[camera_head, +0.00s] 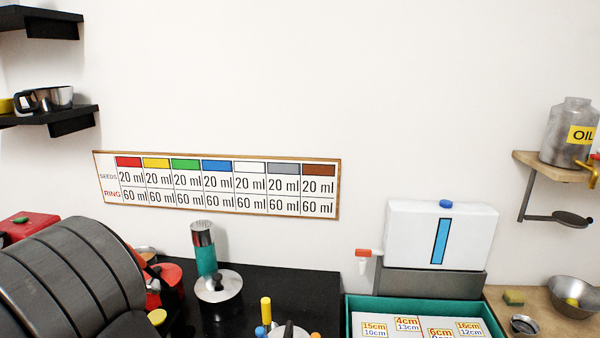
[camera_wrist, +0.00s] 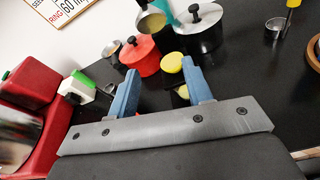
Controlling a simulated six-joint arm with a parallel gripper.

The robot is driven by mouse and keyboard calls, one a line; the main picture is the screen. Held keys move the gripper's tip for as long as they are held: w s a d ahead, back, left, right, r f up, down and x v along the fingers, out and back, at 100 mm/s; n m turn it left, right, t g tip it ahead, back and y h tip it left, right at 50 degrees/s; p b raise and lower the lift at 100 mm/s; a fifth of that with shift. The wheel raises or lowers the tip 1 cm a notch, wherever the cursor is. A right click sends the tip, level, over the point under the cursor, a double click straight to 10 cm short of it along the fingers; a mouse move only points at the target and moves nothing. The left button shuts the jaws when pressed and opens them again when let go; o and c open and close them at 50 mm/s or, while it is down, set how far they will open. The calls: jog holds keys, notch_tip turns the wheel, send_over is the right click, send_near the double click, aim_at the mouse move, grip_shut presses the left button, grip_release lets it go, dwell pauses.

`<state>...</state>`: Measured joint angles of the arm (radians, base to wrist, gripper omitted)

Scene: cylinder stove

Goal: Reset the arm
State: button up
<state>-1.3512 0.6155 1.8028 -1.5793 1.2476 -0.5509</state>
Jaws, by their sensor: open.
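My gripper (camera_wrist: 161,88) shows in the wrist view, with two blue-grey fingers standing apart on a grey metal bar. Nothing is held between them. Past the fingertips is the black counter (camera_wrist: 240,98), with a red lidded pot (camera_wrist: 140,55) and a yellow round piece (camera_wrist: 172,63) beyond. Whether the fingers touch anything is hard to tell, but they look clear of the pot. In the head view I cannot make out the gripper.
A red box (camera_wrist: 30,75) is at left.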

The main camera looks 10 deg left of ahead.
jog(key=shift+s+f+t, duration=0.15)
jog(key=shift+f+t, duration=0.5)
jog(key=shift+f, duration=0.5)
jog(key=shift+s+f+t, duration=0.1)
jog(key=shift+f+t, duration=0.55)
jog(key=shift+f, duration=0.45)
jog(key=shift+r, duration=0.1)
notch_tip(320, 180, up, 9)
jog(key=w+g, duration=0.2)
jog(key=g, duration=0.3)
jog(key=shift+g, duration=0.4)
